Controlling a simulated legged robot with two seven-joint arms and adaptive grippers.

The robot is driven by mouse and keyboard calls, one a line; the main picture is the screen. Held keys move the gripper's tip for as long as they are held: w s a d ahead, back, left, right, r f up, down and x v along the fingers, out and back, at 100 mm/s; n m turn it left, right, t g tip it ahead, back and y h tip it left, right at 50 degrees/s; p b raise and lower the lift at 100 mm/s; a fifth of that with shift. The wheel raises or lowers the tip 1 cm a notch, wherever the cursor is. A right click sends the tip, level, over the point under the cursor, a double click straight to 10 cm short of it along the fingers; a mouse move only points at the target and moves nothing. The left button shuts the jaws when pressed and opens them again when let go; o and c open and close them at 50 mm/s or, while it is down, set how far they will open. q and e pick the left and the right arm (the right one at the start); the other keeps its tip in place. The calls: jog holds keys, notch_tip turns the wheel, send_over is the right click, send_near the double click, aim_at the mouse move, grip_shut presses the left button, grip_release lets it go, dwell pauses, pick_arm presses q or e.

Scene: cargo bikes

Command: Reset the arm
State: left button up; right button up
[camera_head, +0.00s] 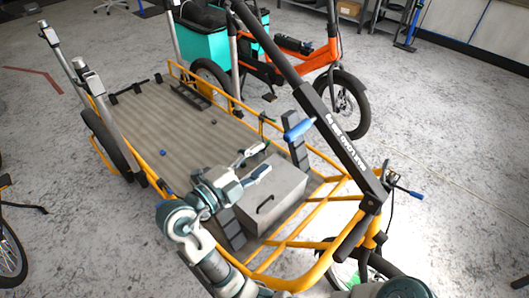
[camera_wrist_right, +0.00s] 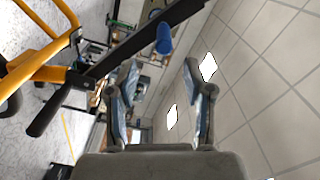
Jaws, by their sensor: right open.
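My right gripper (camera_head: 263,159) is open and empty.
The yellow frame (camera_head: 318,222) and a long black bar (camera_head: 325,120) are close to my right arm. An orange bike (camera_head: 318,60) with a teal box (camera_head: 205,42) stands behind.

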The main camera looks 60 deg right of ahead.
jog(key=shift+a, duration=0.2)
dwell(0.3)
